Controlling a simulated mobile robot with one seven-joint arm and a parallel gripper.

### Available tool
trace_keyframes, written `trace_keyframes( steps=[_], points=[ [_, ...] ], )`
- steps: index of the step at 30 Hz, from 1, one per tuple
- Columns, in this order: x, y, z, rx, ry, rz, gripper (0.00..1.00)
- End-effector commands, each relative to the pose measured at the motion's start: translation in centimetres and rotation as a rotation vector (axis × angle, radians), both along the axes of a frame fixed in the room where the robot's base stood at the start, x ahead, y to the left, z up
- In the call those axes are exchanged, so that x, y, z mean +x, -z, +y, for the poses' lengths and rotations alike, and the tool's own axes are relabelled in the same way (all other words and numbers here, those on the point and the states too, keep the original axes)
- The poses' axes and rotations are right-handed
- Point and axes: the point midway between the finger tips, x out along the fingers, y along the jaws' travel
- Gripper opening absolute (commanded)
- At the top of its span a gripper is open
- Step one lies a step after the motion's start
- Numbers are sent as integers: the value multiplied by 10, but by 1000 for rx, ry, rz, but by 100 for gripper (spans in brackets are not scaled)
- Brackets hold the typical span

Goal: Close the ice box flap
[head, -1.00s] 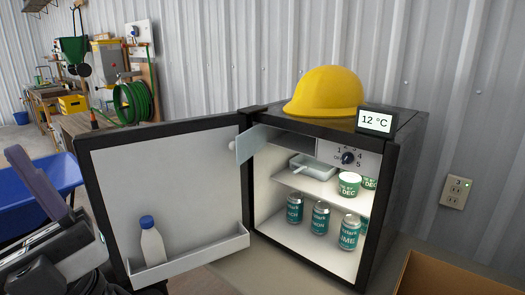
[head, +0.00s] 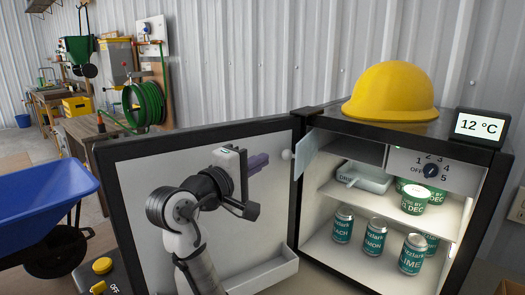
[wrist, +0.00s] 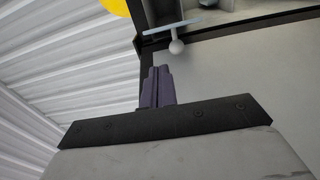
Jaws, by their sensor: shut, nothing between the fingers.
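The ice box flap (head: 307,154) is a pale blue-grey panel at the upper left of the fridge interior. It stands swung open, baring the dark ice box compartment (head: 352,148). A round white knob (head: 287,155) is on its outer end. In the wrist view the flap (wrist: 186,25) shows edge-on near the top, with the knob (wrist: 176,47) below it. My gripper (head: 266,160) has purple fingers closed together, empty, in front of the door's inner face. They point right, toward the knob, with a small gap. The fingers also show in the wrist view (wrist: 158,72).
The fridge door (head: 128,205) is wide open on the left, behind my arm. A yellow hard hat (head: 392,92) and a 12 °C display (head: 481,126) sit on top. Several cans (head: 375,236) and tubs (head: 414,200) are inside. A blue wheelbarrow (head: 42,200) stands at left.

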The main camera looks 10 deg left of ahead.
Motion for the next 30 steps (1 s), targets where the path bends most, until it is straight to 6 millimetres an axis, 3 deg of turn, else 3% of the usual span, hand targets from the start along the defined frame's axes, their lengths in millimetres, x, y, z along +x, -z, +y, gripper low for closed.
trace_keyframes(
  steps=[5,19,30],
  points=[
    [7,4,-15,-4,42,39,0],
    [70,3,-59,-3,37,36,0],
    [81,5,-66,-2,33,34,0]
  ],
)
